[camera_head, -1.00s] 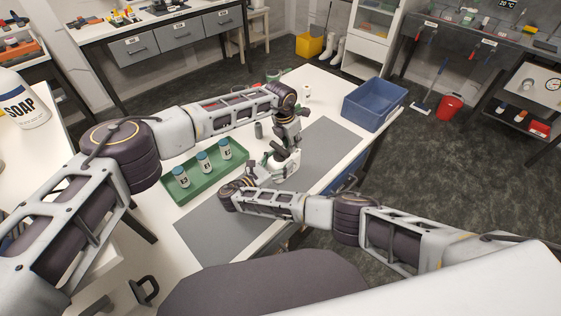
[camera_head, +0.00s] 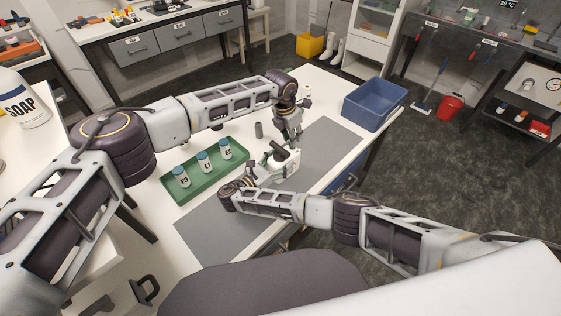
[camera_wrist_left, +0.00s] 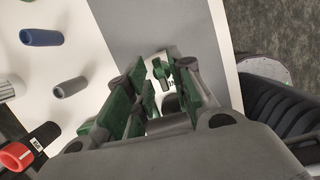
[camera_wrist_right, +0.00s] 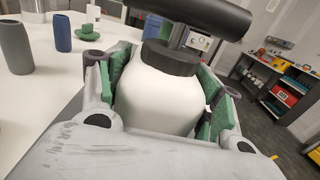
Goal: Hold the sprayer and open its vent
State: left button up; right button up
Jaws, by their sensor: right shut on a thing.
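The sprayer (camera_head: 291,164) is a white bottle with a black collar and a black T-shaped top (camera_wrist_right: 205,15). It is upright over the grey mat in the head view. My right gripper (camera_head: 265,170) is shut around the white body (camera_wrist_right: 160,95), with green pads on both sides in the right wrist view. My left gripper (camera_head: 294,138) is above and just behind the sprayer, apart from it in the head view. Its green-padded fingers (camera_wrist_left: 158,100) are spread in the left wrist view, with nothing clearly held.
A green tray (camera_head: 190,193) with labelled bottles stands left of the sprayer. A grey cylinder (camera_head: 259,130) stands behind it; a blue cylinder (camera_wrist_right: 62,33) shows in the right wrist view. A blue bin (camera_head: 374,104) is at the back right. The grey mat (camera_head: 215,235) is clear in front.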

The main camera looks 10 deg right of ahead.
aim_at(271, 168)
pick_arm(q)
jog(key=shift+w+d+v, duration=0.1)
jog(key=shift+d+v, duration=0.1)
jog(key=shift+v, duration=0.75)
jog(key=shift+w+d+v, duration=0.15)
jog(key=shift+d+v, duration=0.05)
jog(key=shift+v, duration=0.75)
jog(key=shift+r, duration=0.1)
pick_arm(e)
jog(key=o, duration=1.3)
jog(key=shift+o, duration=0.2)
jog(key=shift+s+a, duration=0.1)
jog(key=shift+a, duration=0.05)
jog(key=shift+v, duration=3.6)
jog(key=shift+f, duration=0.1)
